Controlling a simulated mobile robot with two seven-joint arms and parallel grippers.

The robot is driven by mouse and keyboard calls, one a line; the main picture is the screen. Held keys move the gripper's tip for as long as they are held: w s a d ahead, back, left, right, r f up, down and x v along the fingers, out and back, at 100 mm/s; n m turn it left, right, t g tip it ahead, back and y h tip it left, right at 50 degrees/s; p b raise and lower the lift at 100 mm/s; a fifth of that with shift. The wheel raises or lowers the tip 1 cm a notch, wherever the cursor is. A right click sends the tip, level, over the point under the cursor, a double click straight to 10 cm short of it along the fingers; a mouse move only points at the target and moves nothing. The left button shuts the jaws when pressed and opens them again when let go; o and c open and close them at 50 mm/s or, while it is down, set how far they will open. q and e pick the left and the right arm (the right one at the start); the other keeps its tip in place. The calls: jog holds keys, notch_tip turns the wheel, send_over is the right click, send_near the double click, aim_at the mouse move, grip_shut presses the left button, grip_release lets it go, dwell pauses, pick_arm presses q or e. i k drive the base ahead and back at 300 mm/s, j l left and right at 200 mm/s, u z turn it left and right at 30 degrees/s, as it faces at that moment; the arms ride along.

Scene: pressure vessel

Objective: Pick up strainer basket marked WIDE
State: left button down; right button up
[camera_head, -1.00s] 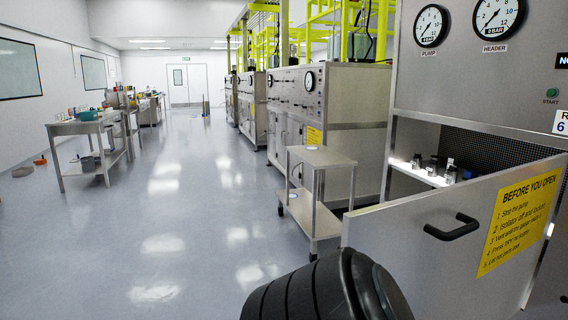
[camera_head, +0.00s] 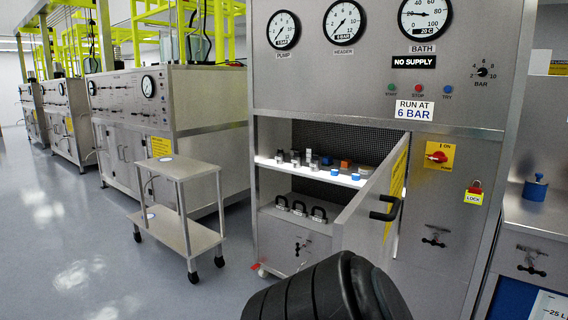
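I cannot make out a strainer basket marked WIDE; any such marking is too small to read. Small dark, metallic, blue and orange parts (camera_head: 315,163) stand on the lit upper shelf inside the open cabinet (camera_head: 262,190). Several black curved handles (camera_head: 300,208) show on the level below. Neither gripper is in view. Only a black ribbed part of my own body shows at the bottom.
The cabinet's open door (camera_head: 368,212), with a black handle, sticks out towards me. A two-tier steel cart (camera_head: 180,170) stands left of the cabinet. The floor at left is clear.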

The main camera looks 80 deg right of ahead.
aim_at(279, 157)
jog(key=i+l+z, duration=0.1)
jog(key=i+z, duration=0.5)
jog(key=z, duration=0.15)
jog(key=i+z, duration=0.4)
jog(key=i+l+z, duration=0.1)
jog(key=i+z, duration=0.15)
jog(key=z, duration=0.15)
jog(key=i+z, duration=0.55)
jog(key=z, duration=0.2)
jog(key=i+l+z, duration=0.1)
jog(key=i+z, duration=0.25)
jog(key=i+j+z, duration=0.1)
jog(key=i+z, duration=0.3)
jog(key=i, duration=0.15)
jog(key=i+j+z, duration=0.15)
jog(key=i+z, duration=0.2)
jog(key=i, duration=0.1)
